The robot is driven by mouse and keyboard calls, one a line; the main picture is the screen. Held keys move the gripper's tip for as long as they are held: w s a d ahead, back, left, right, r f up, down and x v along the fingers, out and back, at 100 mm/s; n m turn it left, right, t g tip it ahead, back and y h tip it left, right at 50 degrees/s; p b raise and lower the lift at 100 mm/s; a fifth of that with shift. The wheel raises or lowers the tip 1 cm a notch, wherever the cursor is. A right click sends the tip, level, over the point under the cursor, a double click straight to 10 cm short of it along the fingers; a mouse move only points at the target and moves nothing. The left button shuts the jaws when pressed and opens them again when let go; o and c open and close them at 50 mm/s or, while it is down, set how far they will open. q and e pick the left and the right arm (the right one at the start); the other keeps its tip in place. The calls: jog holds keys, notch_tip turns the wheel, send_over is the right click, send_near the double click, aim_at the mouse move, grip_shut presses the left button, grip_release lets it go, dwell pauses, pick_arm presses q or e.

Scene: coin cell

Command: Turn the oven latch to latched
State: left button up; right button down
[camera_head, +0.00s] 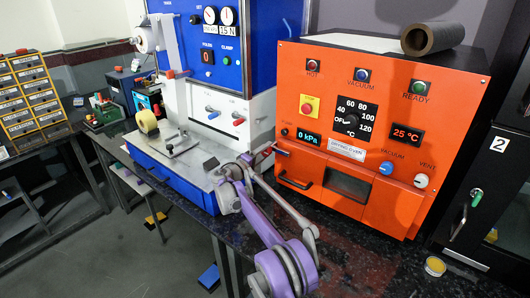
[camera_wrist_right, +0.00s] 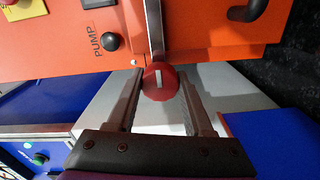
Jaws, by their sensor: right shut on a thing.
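The orange drying oven (camera_head: 345,165) stands at centre right in the head view, its front facing me. In the right wrist view, the oven latch shows as a grey lever (camera_wrist_right: 155,30) with a round red end (camera_wrist_right: 150,83) bearing a white mark. The lever crosses the edge of the orange front (camera_wrist_right: 205,40), beside the PUMP label. My right gripper (camera_wrist_right: 160,88) has its fingers on both sides of the red end and is shut on the latch. In the head view, my right gripper (camera_head: 246,160) is small at the oven's left edge. My left gripper is not in view.
A blue and white press machine (camera_head: 235,105) stands close on the left, on a blue base (camera_head: 175,178). The oven's dark handle (camera_head: 295,183) is near my gripper. A yellow tin (camera_head: 435,266) lies on the dark speckled bench (camera_head: 375,258). A black cabinet (camera_head: 490,200) stands at right.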

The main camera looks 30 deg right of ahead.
dwell(0.4)
jog(key=shift+c, duration=1.5)
grip_release()
jog(key=shift+a, duration=0.15)
jog(key=b+v, duration=0.1)
jog(key=v, duration=0.9)
jog(key=shift+a, duration=0.3)
jog(key=shift+s, duration=0.15)
